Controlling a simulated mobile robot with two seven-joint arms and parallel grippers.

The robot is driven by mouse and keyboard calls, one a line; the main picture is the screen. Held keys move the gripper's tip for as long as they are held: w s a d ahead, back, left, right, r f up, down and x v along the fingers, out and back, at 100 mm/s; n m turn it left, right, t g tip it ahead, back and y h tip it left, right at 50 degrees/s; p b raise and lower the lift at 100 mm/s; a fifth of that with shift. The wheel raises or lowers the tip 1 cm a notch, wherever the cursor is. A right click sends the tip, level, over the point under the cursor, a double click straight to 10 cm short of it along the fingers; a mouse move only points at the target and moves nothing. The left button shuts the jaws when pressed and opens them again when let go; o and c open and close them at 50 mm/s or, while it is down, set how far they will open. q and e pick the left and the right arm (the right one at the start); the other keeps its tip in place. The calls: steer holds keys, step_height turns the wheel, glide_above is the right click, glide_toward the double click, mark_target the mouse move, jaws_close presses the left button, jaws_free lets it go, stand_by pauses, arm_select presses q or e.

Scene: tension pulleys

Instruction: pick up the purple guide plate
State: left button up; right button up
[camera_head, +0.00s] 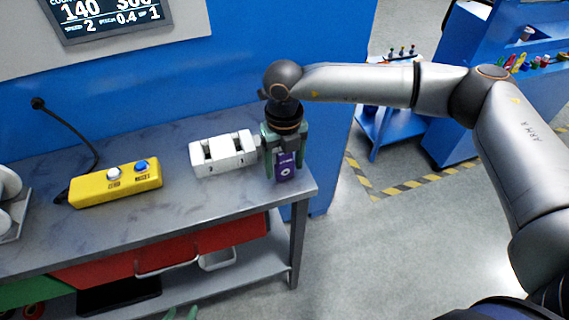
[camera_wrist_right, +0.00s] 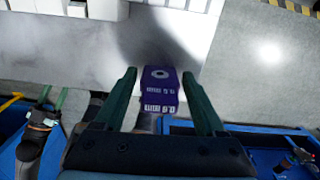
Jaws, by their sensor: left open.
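The purple guide plate (camera_head: 285,174) is at the right end of the grey workbench, with white markings on it. My right gripper (camera_head: 285,160) points down over it, with a green finger on each side. In the right wrist view the plate (camera_wrist_right: 160,78) shows a pale ring and white print. It sits between the open fingers (camera_wrist_right: 160,88), with a gap on both sides. My left gripper (camera_head: 180,314) shows only its green fingertips at the bottom edge, below the bench top. It also shows at the left of the right wrist view (camera_wrist_right: 50,98), open.
A white slotted block (camera_head: 222,155) stands just left of the plate. A yellow box with two buttons (camera_head: 115,184) lies further left, with a black cable behind. The blue wall is behind.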

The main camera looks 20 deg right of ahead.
jaws_close()
stand_by(0.3)
steer(key=shift+r, duration=0.15)
steer(key=shift+r, duration=0.55)
steer(key=s+r+b, duration=0.3)
steer(key=s+r, duration=0.8)
steer(key=s, duration=0.3)
steer(key=shift+d+r, duration=0.35)
steer(key=shift+d, duration=0.05)
